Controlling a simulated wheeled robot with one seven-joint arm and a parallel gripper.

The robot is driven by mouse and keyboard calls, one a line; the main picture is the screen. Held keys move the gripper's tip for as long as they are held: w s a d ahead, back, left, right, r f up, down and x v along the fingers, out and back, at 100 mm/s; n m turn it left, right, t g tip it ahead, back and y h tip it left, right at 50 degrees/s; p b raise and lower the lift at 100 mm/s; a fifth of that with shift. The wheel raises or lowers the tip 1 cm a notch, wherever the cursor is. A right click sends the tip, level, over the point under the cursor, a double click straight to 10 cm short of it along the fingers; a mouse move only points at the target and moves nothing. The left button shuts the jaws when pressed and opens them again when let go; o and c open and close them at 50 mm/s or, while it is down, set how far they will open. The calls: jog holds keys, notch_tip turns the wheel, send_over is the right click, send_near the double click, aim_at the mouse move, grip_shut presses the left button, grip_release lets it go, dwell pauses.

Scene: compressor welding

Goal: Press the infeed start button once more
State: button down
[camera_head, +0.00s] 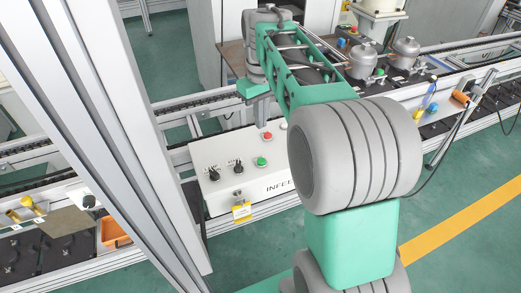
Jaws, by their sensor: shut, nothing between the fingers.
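The white control box (222,184) stands on the rail in the middle of the view, and the printed word on its front starts with "INFE", the rest being hidden behind my arm. A green button (261,161) sits on its sloped top, with a red button (267,136) behind it. Two black knobs (213,174) are to the left of the green button. My arm crosses the right side of the box and reaches back above it.
A yellow tag (242,210) hangs on the box's front. Grey compressors (363,62) stand on the line at the back right. A thick aluminium post (115,130) runs down the left. An orange bin (115,234) is at lower left. Green floor is open at lower right.

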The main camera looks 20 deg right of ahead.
aim_at(262, 160)
jog(key=n, duration=1.5)
jog(key=shift+s+r, duration=0.2)
jog(key=shift+r, duration=0.15)
notch_tip(262, 160, down, 14)
jog(key=p, duration=0.2)
jog(key=shift+p, duration=0.4)
